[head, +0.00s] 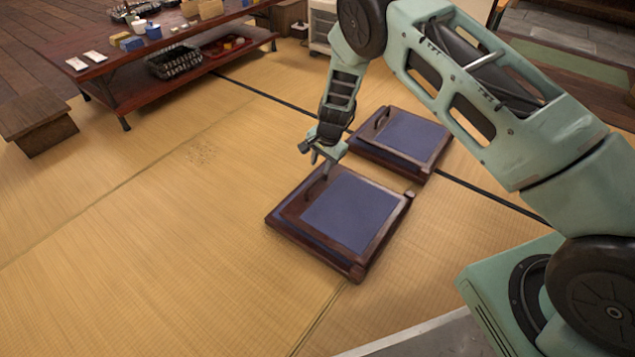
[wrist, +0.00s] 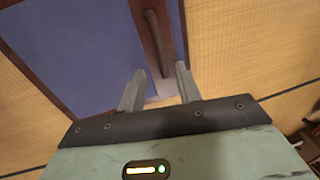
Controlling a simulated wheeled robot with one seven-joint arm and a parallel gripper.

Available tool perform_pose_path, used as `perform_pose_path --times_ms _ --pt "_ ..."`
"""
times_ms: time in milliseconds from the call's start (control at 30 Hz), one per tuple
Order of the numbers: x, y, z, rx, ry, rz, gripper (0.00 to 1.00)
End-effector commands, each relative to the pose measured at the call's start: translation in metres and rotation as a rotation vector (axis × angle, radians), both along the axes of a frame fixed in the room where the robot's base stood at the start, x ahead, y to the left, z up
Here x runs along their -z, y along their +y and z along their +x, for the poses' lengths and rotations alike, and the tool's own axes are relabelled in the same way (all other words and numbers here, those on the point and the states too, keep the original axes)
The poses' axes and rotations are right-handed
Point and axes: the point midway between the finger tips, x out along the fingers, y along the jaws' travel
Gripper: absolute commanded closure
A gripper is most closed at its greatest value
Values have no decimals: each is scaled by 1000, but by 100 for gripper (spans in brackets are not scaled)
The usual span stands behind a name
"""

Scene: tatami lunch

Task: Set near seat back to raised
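The near seat (head: 350,212) lies on the tatami, with a dark wood frame and a blue panel. Its back is folded down flat over the seat. A dark curved handle stands on the back's far left edge; in the wrist view the handle (wrist: 153,40) runs along the wood rail. My gripper (head: 318,163) is just above that handle, pointing down. In the wrist view my gripper (wrist: 158,80) has its two fingers apart, with the handle's lower end between or just beyond them. I cannot tell whether they touch it.
A second folded seat (head: 405,138) with a similar handle lies just behind. A low red-brown table (head: 150,55) with dishes and a black basket (head: 174,62) stands at the back left. A wooden stool (head: 37,120) is at far left. The tatami (head: 160,240) to the left is clear.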

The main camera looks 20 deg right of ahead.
Motion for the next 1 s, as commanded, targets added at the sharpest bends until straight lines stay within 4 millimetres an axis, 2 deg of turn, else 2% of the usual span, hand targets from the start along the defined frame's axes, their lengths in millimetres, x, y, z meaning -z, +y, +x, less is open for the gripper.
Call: perform_pose_path --times_ms 33,100,300,500,767,800,900,933,1000 --pt "17 1 1 -2 1 -1 66" --pt "31 3 4 -3 0 -2 66" --pt "57 7 9 -1 -1 -1 66" --pt "68 8 11 -1 -1 -1 66" --pt "67 8 11 -1 0 0 66" --pt "67 8 11 -1 0 0 69" --pt "67 8 11 -1 0 0 97" --pt "67 8 11 -1 0 0 100" --pt "67 8 11 -1 0 0 100"
